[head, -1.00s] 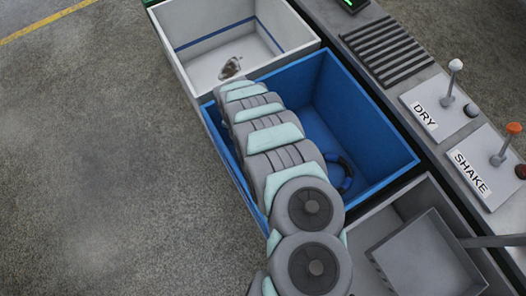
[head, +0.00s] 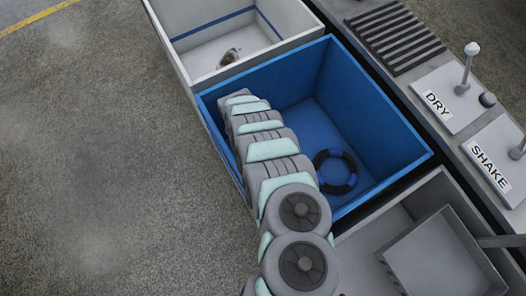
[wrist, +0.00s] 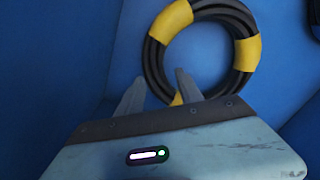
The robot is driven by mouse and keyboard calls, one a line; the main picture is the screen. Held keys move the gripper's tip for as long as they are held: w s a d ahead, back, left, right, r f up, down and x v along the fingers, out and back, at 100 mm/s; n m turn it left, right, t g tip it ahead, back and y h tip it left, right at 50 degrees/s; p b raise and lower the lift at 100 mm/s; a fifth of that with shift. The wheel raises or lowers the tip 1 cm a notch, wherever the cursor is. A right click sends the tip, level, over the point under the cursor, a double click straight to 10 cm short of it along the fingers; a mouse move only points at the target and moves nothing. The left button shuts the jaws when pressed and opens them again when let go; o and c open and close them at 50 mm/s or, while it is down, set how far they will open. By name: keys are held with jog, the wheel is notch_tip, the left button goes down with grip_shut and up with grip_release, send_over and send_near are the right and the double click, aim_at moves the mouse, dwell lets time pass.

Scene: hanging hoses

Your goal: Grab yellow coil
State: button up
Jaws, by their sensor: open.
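The yellow coil is a black ring of hose with yellow bands (wrist: 248,53). In the wrist view it lies on the blue floor of the bin, at the top middle. My gripper (wrist: 158,76) is open, its two fingers apart and empty. The fingertips show at the coil's lower left edge, the right one close to its lower yellow band. I cannot tell whether they touch or how high they are above it. In the head view my arm hides the gripper and the yellow coil.
A black and blue coil (head: 336,188) lies in the blue bin (head: 375,110), right of my arm. The bin walls stand close around. A white bin (head: 195,50) with a small brownish object (head: 230,57) is behind. A grey bin (head: 440,185) is in front. DRY and SHAKE levers stand right.

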jog(key=f, duration=0.2)
jog(key=shift+s+f+b, duration=0.25)
jog(key=shift+f+b, duration=0.05)
jog(key=shift+w+d+r, duration=0.1)
jog(key=shift+c, duration=0.4)
grip_shut()
